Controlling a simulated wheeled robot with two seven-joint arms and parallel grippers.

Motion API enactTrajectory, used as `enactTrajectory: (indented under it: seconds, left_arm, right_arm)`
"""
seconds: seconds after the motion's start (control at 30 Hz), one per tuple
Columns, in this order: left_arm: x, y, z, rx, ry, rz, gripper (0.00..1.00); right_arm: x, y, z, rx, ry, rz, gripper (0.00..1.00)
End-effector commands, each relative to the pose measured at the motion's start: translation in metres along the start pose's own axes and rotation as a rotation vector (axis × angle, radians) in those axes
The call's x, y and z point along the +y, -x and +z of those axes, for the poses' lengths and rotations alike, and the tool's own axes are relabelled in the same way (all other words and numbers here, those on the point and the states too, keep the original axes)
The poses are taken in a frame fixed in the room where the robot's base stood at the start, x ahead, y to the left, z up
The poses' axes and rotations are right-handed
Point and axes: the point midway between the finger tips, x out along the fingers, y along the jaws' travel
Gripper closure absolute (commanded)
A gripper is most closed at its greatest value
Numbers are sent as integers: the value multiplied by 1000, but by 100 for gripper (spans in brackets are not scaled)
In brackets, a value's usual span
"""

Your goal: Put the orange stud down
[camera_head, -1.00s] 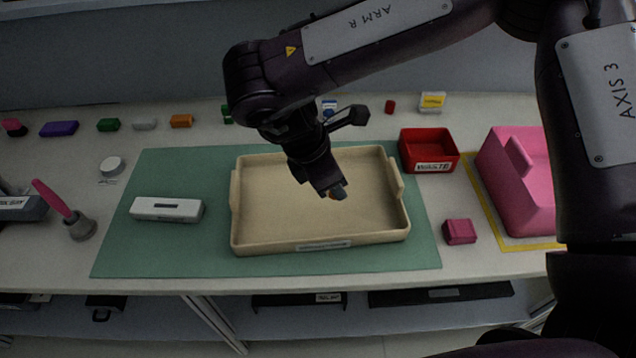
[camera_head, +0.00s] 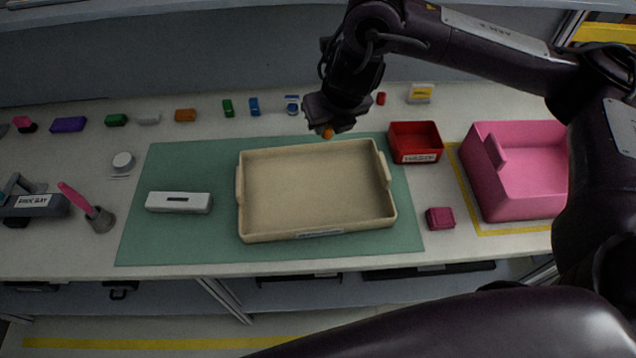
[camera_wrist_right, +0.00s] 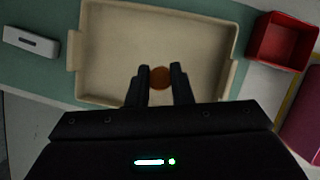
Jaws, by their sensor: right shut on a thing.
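The orange stud (camera_head: 328,133) is small and round and sits between the fingertips of my right gripper (camera_head: 330,126). It also shows in the right wrist view (camera_wrist_right: 160,78), held between the two dark fingers of the right gripper (camera_wrist_right: 160,88). In the head view the gripper is over the back edge of the beige tray (camera_head: 262,152), which lies on the green mat (camera_head: 150,235). The tray looks empty. How high the stud is above the table is hard to tell. My left gripper is not in view.
A red bin (camera_head: 415,157) and a pink bin (camera_head: 520,207) stand to the right, with a magenta block (camera_head: 440,218) in front. A white box (camera_head: 178,202) lies left of the tray. Several small coloured blocks line the back of the table.

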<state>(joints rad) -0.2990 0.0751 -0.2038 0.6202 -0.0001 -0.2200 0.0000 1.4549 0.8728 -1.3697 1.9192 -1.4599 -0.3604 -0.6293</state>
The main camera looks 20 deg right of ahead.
Motion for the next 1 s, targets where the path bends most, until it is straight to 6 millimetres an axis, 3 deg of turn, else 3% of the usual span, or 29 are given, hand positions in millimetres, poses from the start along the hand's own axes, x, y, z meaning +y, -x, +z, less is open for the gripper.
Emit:
enactTrajectory:
  seconds: [0.2, 0.5, 1.0]
  left_arm:
    - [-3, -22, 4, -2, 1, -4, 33]
    - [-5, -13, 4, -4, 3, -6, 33]
    - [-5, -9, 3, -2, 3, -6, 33]
  right_arm:
    - [0, -52, -25, 11, -2, 2, 100]
    - [-1, -114, -51, 7, -1, -2, 100]
    - [-1, -171, -75, 6, -1, -1, 100]
